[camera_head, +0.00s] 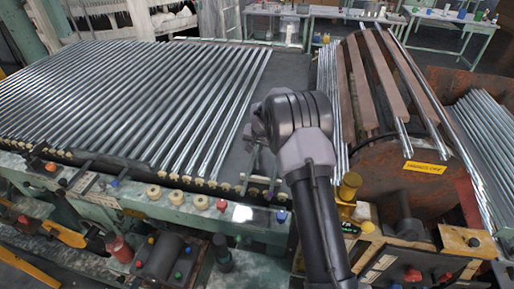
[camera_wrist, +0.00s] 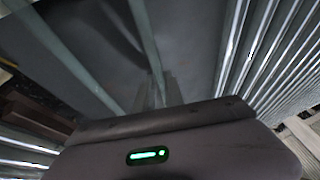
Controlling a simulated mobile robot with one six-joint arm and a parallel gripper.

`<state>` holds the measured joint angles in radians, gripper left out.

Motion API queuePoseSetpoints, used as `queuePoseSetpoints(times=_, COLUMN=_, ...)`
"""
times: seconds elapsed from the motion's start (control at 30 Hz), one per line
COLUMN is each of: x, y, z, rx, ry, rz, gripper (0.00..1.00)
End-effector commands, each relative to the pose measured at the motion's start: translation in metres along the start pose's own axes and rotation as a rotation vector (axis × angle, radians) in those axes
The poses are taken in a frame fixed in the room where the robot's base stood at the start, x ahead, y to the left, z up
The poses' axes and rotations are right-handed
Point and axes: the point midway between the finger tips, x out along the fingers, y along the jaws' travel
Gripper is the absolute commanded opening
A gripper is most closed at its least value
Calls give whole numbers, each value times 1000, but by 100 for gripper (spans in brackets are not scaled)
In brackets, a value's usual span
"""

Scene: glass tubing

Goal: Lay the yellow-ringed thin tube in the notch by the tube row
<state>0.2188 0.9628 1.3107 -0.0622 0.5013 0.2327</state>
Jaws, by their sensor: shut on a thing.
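My gripper (camera_wrist: 157,92) is low over the dark strip of bed just right of the tube row (camera_head: 130,100). In the wrist view its fingers meet on a thin, pale greenish glass tube (camera_wrist: 147,35), which runs up to the top edge of the picture. I see no yellow ring on it, so I cannot tell from its look whether it is the yellow-ringed one. My wrist hides the fingers and most of this tube in the head view. The notch cannot be made out. The row's tubes also show at the right of the wrist view (camera_wrist: 270,45).
A second pale strip (camera_wrist: 60,50) slants across the wrist view's left. A rusty drum with brown bars (camera_head: 385,85) and more tubes stands right of the bed. A green machine front with cream rollers (camera_head: 153,191) and knobs runs along the near edge. The dark bed (camera_head: 288,70) is clear farther back.

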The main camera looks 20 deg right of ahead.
Motion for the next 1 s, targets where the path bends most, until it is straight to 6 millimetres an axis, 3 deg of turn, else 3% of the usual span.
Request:
queuePoseSetpoints(times=0.03, x=2, y=0, z=1, rx=0, ry=0, rz=0, gripper=15)
queuePoseSetpoints(times=0.13, x=0, y=0, z=0, rx=0, ry=0, rz=0, gripper=35)
queuePoseSetpoints(times=0.5, x=-6, y=-1, z=-2, rx=0, ry=0, rz=0, gripper=35)
queuePoseSetpoints(times=0.6, x=-23, y=-3, z=-5, rx=0, ry=2, rz=-1, gripper=35)
queuePoseSetpoints(times=0.9, x=-104, y=-2, z=-4, rx=0, ry=2, rz=-1, gripper=35)
queuePoseSetpoints(times=1.0, x=-119, y=-2, z=-4, rx=0, ry=0, rz=-1, gripper=35)
